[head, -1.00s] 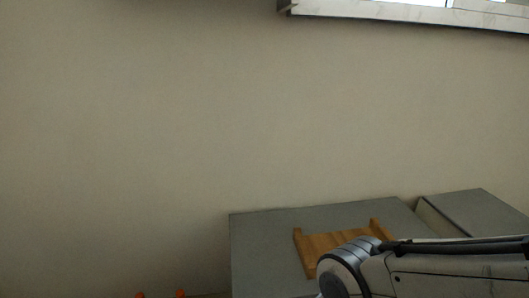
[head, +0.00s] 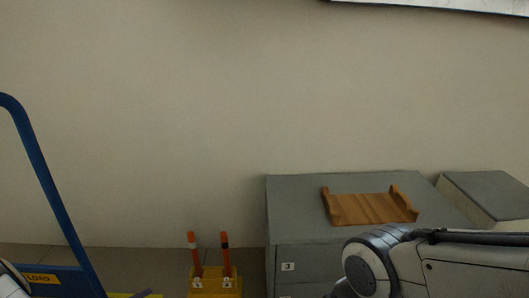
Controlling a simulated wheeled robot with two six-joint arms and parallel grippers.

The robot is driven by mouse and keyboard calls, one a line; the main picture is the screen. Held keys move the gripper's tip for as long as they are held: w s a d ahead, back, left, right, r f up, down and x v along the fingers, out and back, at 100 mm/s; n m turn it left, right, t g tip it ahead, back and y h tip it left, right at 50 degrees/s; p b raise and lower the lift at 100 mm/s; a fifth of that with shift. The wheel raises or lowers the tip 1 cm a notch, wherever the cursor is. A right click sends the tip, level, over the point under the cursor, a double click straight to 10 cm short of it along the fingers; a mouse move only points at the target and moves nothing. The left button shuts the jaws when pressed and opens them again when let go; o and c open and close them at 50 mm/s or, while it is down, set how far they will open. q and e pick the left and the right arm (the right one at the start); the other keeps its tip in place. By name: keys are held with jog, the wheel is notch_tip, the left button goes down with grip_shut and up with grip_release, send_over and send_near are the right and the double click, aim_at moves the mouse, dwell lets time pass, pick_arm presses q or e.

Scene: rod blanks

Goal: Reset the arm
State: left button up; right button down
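My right arm (head: 400,262) comes in from the right edge at the bottom, in front of the grey cabinet. Its gripper is not visible. A small part of my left arm (head: 10,282) seems to show in the bottom left corner, and its gripper is not visible either. A wooden tray (head: 368,208) with raised ends lies on the grey cabinet (head: 295,196) top and looks empty.
A blue cart handle (head: 45,175) rises at the left, with a blue panel bearing a yellow label (head: 40,278) below it. A second grey box (head: 490,193) stands right of the cabinet. A plain wall is behind. A white-framed edge (head: 450,6) shows at the top right.

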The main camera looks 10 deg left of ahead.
pick_arm(q)
jog(key=w+d+r+m+g+p, duration=0.2)
jog(key=d+r+m+g+p, duration=0.1)
jog(key=d+r+m+g, duration=0.65)
jog(key=w+d+r+m+g+p, duration=0.2)
jog(key=d+r+m+g, duration=0.5)
jog(key=d+r, duration=0.5)
jog(key=s+d+r+m+t+y+p, duration=0.2)
jog(key=s+d+r+m+y+p, duration=0.65)
jog(key=s+d+r+m, duration=0.95)
notch_tip(320, 180, up, 35)
jog(key=w+a+m+p, duration=0.1)
jog(key=w+a+p, duration=0.1)
jog(key=p, duration=3.4)
jog(key=shift+a+y, duration=0.25)
jog(key=shift+y, duration=0.2)
jog(key=shift+m, duration=0.25)
